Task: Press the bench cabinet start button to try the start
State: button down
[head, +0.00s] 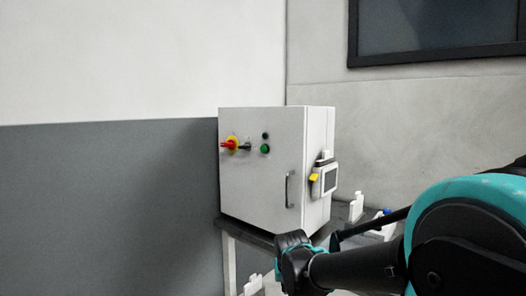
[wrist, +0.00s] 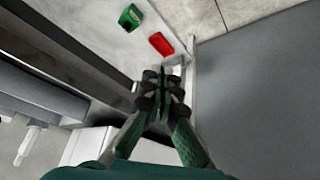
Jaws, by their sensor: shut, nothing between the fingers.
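The bench cabinet (head: 262,190) is a pale grey box standing on a bench in the head view. Its front has a green button (head: 265,148) with a small dark round fitting (head: 265,136) above it.
A small screen unit (head: 328,180) with a yellow part is on the cabinet's right side. The bench (head: 258,236) carries small white items at right. The wrist view shows a green item (wrist: 131,18) and a red item (wrist: 161,43) on a pale surface, and a grey wall (wrist: 265,95).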

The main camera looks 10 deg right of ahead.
aim_at(264, 149)
jog(key=w+a+r+m+t, duration=0.1)
jog(key=w+a+r+t, duration=0.1)
jog(key=w+r, duration=0.7)
jog(key=w+a+r+m+t, duration=0.1)
jog(key=w+a+r+t, duration=0.1)
jog(key=w+a+r, duration=0.3)
jog(key=w+a+r+m+t+h, duration=0.1)
jog(key=w+a+r, duration=0.3)
jog(key=w+r, duration=0.9)
notch_tip(264, 149, up, 11)
jog(key=shift+w+r+t, duration=0.2)
jog(key=shift+w+t, duration=0.2)
jog(key=shift+t, duration=0.4)
jog(key=shift+w+d, duration=1.45)
jog(key=shift+d, duration=0.2)
jog(key=shift+w+d, duration=1.4)
jog(key=shift+d, duration=0.25)
jog(key=shift+w+d, duration=0.1)
jog(key=shift+d, duration=0.05)
jog(key=shift+w+d, duration=0.15)
